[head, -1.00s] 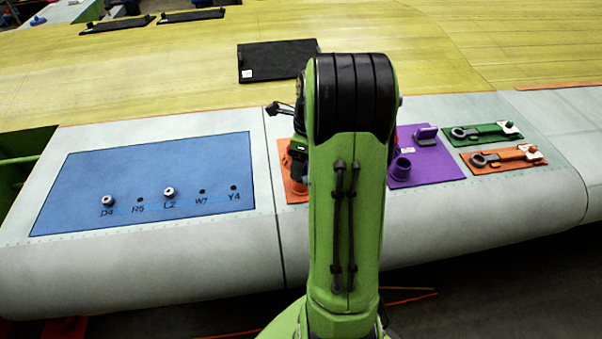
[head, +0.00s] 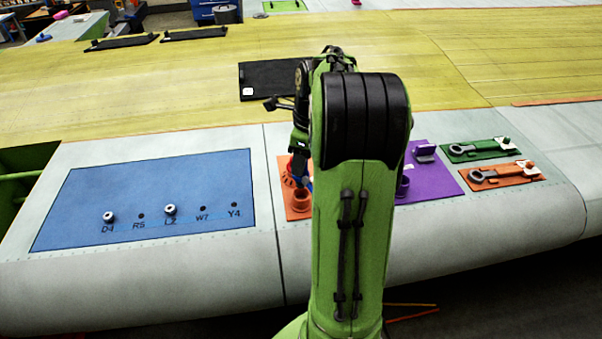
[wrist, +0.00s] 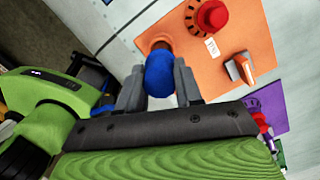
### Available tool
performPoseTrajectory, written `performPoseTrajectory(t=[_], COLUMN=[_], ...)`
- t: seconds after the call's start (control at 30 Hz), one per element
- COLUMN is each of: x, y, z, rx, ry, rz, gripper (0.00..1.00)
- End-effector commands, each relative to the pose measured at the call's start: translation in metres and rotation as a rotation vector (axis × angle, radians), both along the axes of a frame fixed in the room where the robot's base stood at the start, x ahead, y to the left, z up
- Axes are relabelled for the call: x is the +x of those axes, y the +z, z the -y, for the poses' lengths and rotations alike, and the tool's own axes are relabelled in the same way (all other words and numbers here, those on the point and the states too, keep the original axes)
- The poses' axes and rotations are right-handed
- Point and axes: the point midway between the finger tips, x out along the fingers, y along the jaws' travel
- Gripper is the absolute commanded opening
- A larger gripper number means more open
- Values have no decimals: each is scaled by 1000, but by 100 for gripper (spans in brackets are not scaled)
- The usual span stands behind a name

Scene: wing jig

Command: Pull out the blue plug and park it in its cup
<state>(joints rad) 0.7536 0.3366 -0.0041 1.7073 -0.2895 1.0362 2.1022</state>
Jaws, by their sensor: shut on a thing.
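In the wrist view my gripper (wrist: 159,85) is shut on the blue plug (wrist: 160,74). The plug's far end lines up with a round orange-brown cup (wrist: 160,44) on the orange plate (wrist: 200,58). I cannot tell whether the plug is inside the cup or just above it. In the head view a bit of blue plug (head: 307,183) shows close over the orange cup (head: 300,199). My arm hides most of the gripper there.
An orange-and-grey block (wrist: 239,67) stands on the orange plate near my right finger. The purple plate (head: 436,178) with its cup (head: 403,187) lies right of my arm. Green (head: 480,149) and orange tool plates (head: 502,175) lie further right. The blue panel (head: 85,195) is at left.

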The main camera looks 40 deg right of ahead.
Motion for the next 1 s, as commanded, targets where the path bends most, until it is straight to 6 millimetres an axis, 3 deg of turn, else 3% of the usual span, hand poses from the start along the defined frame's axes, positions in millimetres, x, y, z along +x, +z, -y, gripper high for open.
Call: performPoseTrajectory(t=[0.03,0.2,0.8,1.0], x=[0,0,0,0], y=[16,40,71,71], z=[1,1,0,0], rx=[-4,-1,0,0], ry=[-3,-2,-1,-1], rz=[4,0,-1,-1], gripper=[6,6,6,6])
